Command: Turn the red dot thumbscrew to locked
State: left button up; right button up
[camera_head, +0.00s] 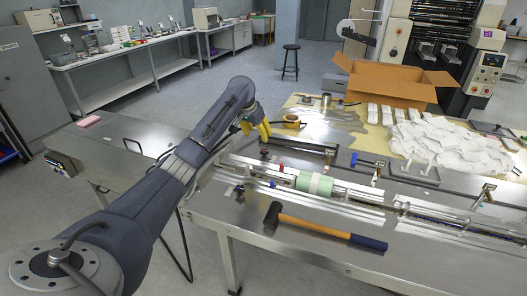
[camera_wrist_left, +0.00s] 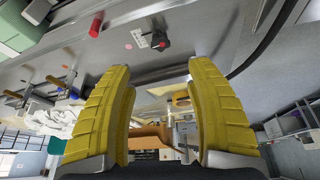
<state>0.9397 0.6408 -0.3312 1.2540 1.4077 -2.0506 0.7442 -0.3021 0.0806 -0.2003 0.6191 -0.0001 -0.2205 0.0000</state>
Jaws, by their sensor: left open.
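The thumbscrew is a black knob (camera_wrist_left: 160,42) with red on it, mounted on a metal surface beside a small white printed label (camera_wrist_left: 144,41). A pink-red dot (camera_wrist_left: 128,46) lies on the metal left of the label. In the head view a small dark knob (camera_head: 265,153) shows just below my left gripper (camera_head: 256,129). In the left wrist view my left gripper (camera_wrist_left: 157,75) has its yellow fingers wide apart, with nothing between them. The knob appears just beyond the fingertips, untouched. The knob's exact setting is too small to read. My right gripper is out of view.
A red cylinder (camera_head: 281,167) and a green roll (camera_head: 314,184) sit along the machine rails. A hammer (camera_head: 320,228) lies on the front metal table.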

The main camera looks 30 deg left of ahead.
aim_at(264, 151)
pick_arm(q)
jog(key=x, duration=1.2)
jog(key=shift+c, duration=0.5)
grip_shut()
